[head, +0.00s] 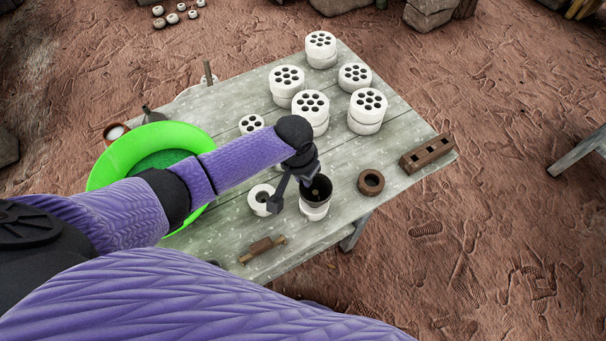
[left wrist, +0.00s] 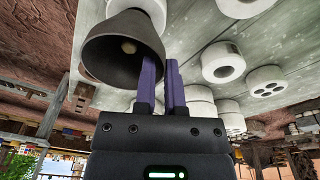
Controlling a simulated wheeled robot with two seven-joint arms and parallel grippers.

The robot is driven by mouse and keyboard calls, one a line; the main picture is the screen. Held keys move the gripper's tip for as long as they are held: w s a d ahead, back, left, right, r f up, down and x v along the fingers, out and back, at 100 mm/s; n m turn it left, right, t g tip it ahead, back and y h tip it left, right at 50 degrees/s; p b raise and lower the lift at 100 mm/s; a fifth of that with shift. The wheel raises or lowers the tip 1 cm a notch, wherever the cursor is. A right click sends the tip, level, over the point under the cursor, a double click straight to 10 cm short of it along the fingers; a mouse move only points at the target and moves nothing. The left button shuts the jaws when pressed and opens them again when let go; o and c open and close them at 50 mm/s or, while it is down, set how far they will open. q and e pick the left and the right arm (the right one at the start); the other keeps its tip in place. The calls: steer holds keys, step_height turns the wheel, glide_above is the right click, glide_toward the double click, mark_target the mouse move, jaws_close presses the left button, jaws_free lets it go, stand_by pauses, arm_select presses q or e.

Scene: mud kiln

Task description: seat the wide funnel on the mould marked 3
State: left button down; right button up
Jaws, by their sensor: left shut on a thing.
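The wide funnel (head: 322,194) is dark grey, with its open mouth up. In the head view it is over a white mould (head: 314,213) near the table's front edge. I cannot tell whether it rests fully on it. My left gripper (head: 306,180) comes from above and is shut on the funnel's rim. The left wrist view shows the funnel (left wrist: 112,58) at the upper left, beside the purple fingers (left wrist: 162,72). Another white mould (head: 260,193) with one hole stands just left. No number is readable on either mould. My right gripper is not in view.
Several white cylinders with holes (head: 367,103) stand toward the back. A brown ring (head: 371,176) and a brown holed block (head: 427,152) lie to the right. A wooden tool (head: 262,248) lies at the front. A green-rimmed basin (head: 112,168) and a smaller grey funnel (head: 152,116) are left.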

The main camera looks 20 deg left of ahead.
arm_select(q)
steer(key=shift+r+p, duration=0.1)
steer(key=shift+p, duration=0.3)
stand_by(0.4)
steer(key=shift+f+b, duration=0.4)
steer(key=shift+f, duration=0.3)
stand_by(0.8)
steer(key=shift+c, duration=0.4)
jaws_free()
step_height(320, 180, up, 7)
steer(key=p, duration=0.7)
steer(key=shift+r+p, duration=0.1)
steer(key=shift+p, duration=0.25)
